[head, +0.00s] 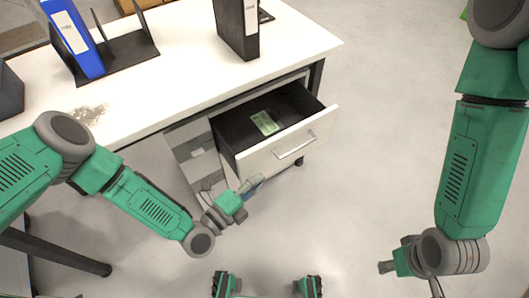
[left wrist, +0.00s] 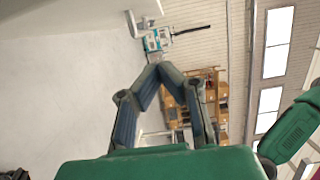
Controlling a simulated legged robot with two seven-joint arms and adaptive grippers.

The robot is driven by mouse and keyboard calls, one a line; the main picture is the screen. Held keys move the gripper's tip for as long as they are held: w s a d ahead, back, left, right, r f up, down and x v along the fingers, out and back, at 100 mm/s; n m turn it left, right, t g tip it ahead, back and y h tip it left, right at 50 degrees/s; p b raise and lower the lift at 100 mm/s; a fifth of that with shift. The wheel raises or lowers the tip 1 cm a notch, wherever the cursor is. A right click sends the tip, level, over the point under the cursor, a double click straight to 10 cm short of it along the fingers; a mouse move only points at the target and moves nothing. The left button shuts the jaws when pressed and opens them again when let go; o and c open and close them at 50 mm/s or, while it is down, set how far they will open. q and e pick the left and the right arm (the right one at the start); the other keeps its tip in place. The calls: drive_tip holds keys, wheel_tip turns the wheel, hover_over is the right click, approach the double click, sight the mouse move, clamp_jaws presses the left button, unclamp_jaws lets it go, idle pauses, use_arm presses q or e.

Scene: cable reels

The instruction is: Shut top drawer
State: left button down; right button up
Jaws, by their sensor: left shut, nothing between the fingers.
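The top drawer (head: 262,160) is pulled out of the grey unit under the white desk. Its white front carries a bar handle (head: 296,146), and a green item (head: 264,123) lies inside its dark interior. My left gripper (head: 256,183) is shut and empty, just in front of the drawer front's lower left part; I cannot tell whether it touches. In the left wrist view its fingers (left wrist: 155,70) meet at the tips. A white panel, apparently the drawer front (left wrist: 75,12), shows at the top left. My right gripper (head: 388,267) is low at the right, away from the drawer, its fingers unclear.
The white desk (head: 200,75) holds a blue binder (head: 75,40) in a black rack (head: 120,58) and a black binder (head: 237,30). A desk leg (head: 60,254) stands at the lower left. The floor (head: 380,120) right of the drawer is clear.

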sight(266, 153)
use_arm(q)
drive_tip(key=w, duration=0.3)
drive_tip(key=w+d+b, duration=0.1)
drive_tip(key=w, duration=0.2)
drive_tip(key=w+d+b, duration=0.1)
drive_tip(key=w, duration=0.2)
drive_tip(key=shift+a, duration=0.1)
drive_tip(key=shift+f, duration=0.1)
